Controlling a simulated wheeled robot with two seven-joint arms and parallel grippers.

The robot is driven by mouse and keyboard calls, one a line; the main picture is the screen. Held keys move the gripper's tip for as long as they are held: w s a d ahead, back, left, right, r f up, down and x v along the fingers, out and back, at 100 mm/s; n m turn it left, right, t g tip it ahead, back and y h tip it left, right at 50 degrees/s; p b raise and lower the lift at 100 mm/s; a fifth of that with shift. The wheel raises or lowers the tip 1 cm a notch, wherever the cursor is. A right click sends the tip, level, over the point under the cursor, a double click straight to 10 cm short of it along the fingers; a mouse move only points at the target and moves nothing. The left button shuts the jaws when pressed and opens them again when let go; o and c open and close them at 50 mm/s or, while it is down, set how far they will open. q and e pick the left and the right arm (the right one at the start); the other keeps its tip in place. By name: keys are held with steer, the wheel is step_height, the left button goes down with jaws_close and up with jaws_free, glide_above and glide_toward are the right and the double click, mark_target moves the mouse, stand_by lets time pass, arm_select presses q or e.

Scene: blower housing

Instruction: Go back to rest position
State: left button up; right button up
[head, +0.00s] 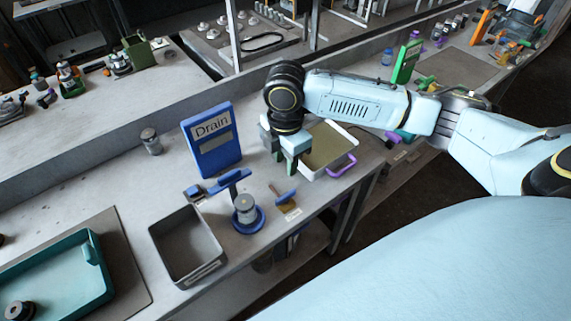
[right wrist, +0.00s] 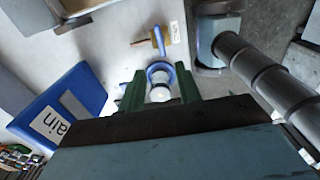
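My right gripper (head: 283,156) is above the bench, in front of a white-rimmed tray (head: 322,174). It also shows in the right wrist view (right wrist: 161,88), its two green fingers apart with nothing held between them. Beyond the fingers in that view, a pale metal cylinder with a blue ring (right wrist: 160,73) stands on the bench. In the head view this blue-based fixture (head: 246,220) is below and left of the gripper, apart from it. My right arm reaches in from the right. My left gripper is out of view.
A blue "Drain" sign (head: 212,144) stands left of the gripper. A grey open bin (head: 181,270) and a teal tray (head: 94,262) sit at the front left. A small metal cylinder (head: 152,144) stands behind. A blue-handled tool (head: 286,198) lies near the front edge.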

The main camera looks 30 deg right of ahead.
stand_by(0.4)
steer(key=s+a+f+m+t+y, duration=0.25)
steer(key=s+a+f+m, duration=0.3)
steer(key=s+a, duration=0.5)
steer(key=s+d+f+m+h, duration=0.2)
steer(key=s+d+m, duration=0.6)
steer(key=s+m, duration=0.3)
steer(key=s+d+f+b+x, duration=0.1)
steer(key=s+b+x, duration=0.2)
steer(key=x, duration=1.1)
steer(key=s+b+x, duration=0.3)
steer(key=x, duration=1)
steer(key=s+d+f+b, duration=0.1)
steer(key=s+f+b, duration=0.1)
steer(key=s+f, duration=0.6)
steer(key=s+d+f+g+b, duration=0.1)
steer(key=s+f+b, duration=0.2)
steer(key=s+f, duration=0.5)
step_height(320, 180, down, 8)
steer(key=shift+d+r+b, duration=0.2)
steer(key=shift+b, duration=0.1)
